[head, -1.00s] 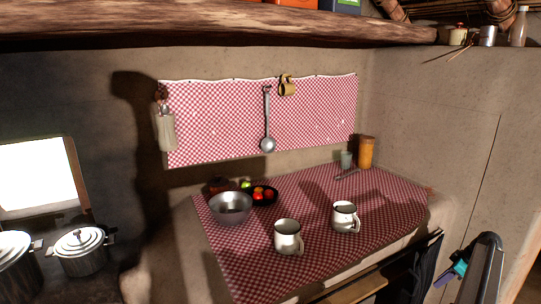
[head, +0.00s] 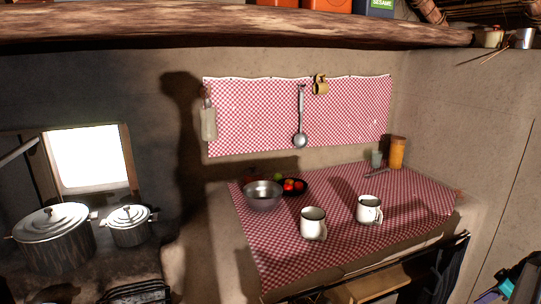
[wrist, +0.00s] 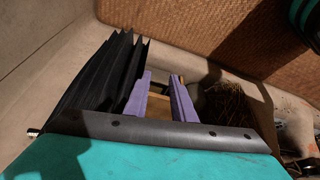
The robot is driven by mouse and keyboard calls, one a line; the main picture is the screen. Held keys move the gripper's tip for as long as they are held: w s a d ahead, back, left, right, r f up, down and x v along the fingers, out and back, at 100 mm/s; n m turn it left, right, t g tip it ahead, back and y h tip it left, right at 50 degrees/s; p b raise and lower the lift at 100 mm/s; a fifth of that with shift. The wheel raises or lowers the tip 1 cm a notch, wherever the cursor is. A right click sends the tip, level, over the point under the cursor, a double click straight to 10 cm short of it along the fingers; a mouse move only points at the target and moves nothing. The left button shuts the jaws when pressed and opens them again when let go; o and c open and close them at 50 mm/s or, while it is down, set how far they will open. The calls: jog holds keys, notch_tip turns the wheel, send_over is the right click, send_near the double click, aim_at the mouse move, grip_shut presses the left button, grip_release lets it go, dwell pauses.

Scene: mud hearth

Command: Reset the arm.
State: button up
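My gripper (wrist: 160,100) shows in the wrist view with its two purple fingers apart and nothing held between them. Past the fingers are a wooden surface and a dark pleated thing on the left. In the head view only a small part of my arm shows at the bottom right corner, with a bit of teal and purple. It is low and to the right of the counter, clear of the things on it.
The checkered counter (head: 300,255) holds two enamel mugs (head: 313,224) (head: 369,210), a metal bowl (head: 263,196), a dark bowl of red fruit (head: 292,187) and an orange jar (head: 397,153). Lidded pots (head: 52,238) stand at the left. A thick wooden shelf (head: 230,28) runs overhead.

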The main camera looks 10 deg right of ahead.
jog(key=w+a+f+g, duration=0.1)
jog(key=w+a+f, duration=0.1)
jog(key=a+f, duration=0.35)
jog(key=w+a+f+m+y+p, duration=0.1)
jog(key=w+a+f, duration=0.15)
jog(key=a, duration=0.55)
jog(key=w+a+f+g, duration=0.1)
jog(key=w+a+f, duration=0.2)
jog(key=a, duration=0.4)
jog(key=s+a+f+m+g+p, duration=0.1)
jog(key=a+f, duration=0.3)
jog(key=a, duration=0.6)
jog(key=s+a+f+g, duration=0.2)
jog(key=a+f, duration=0.2)
jog(key=a, duration=0.6)
jog(key=s+a+f+m+g+p, duration=0.1)
jog(key=a+f, duration=0.3)
jog(key=a, duration=0.6)
jog(key=s+a+f+m+g+h+p, duration=0.1)
jog(key=s+a+f+g+h+p, duration=0.1)
jog(key=s+a, duration=1.8)
jog(key=shift+s+a+f+g+h, duration=0.35)
jog(key=shift+s+f+g, duration=0.45)
jog(key=shift+s, duration=0.45)
jog(key=shift+r, duration=0.1)
